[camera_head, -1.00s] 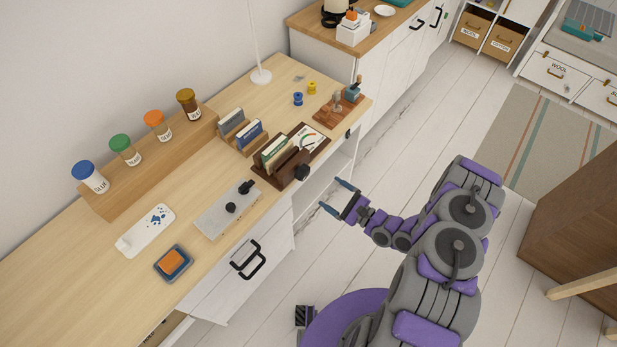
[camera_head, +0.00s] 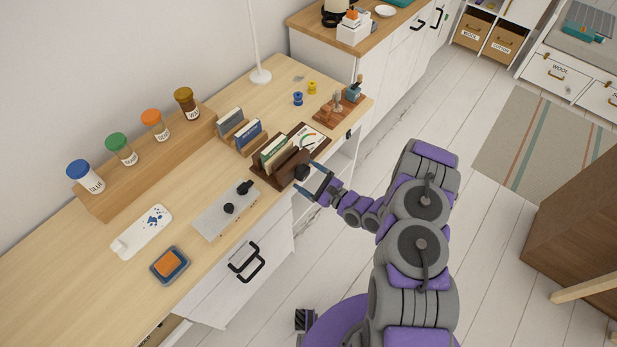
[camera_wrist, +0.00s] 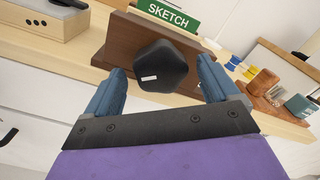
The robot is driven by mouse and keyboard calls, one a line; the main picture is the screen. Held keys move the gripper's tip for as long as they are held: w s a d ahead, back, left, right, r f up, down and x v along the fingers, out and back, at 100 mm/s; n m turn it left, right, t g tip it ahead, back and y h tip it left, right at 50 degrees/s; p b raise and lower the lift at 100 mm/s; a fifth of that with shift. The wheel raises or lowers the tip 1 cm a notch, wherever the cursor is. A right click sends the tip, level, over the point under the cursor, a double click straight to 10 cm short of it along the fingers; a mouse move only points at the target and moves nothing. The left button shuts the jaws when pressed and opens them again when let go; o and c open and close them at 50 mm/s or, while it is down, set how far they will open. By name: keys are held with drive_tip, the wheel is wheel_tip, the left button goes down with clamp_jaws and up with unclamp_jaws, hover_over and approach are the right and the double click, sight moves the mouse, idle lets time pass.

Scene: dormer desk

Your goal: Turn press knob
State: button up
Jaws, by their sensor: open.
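The press (camera_head: 283,164) is a dark brown wooden block on the desk's front edge, with a black lobed knob (camera_head: 301,172) on its front side. In the wrist view the knob (camera_wrist: 161,66) is a dark rounded shape with a small white mark, in front of the brown wood (camera_wrist: 125,38). My gripper (camera_head: 311,176) is open, its blue fingers at either side of the knob. In the wrist view the open fingers (camera_wrist: 160,84) stand left and right of the knob with a gap on both sides. I see no clear contact.
A wooden block with small tools (camera_head: 338,108) is to the right. White drawers (camera_head: 235,285) stand below; the floor (camera_head: 420,125) beyond my arm is clear.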

drive_tip(key=c, duration=1)
drive_tip(key=shift+c, duration=0.2)
drive_tip(key=shift+n, duration=0.3)
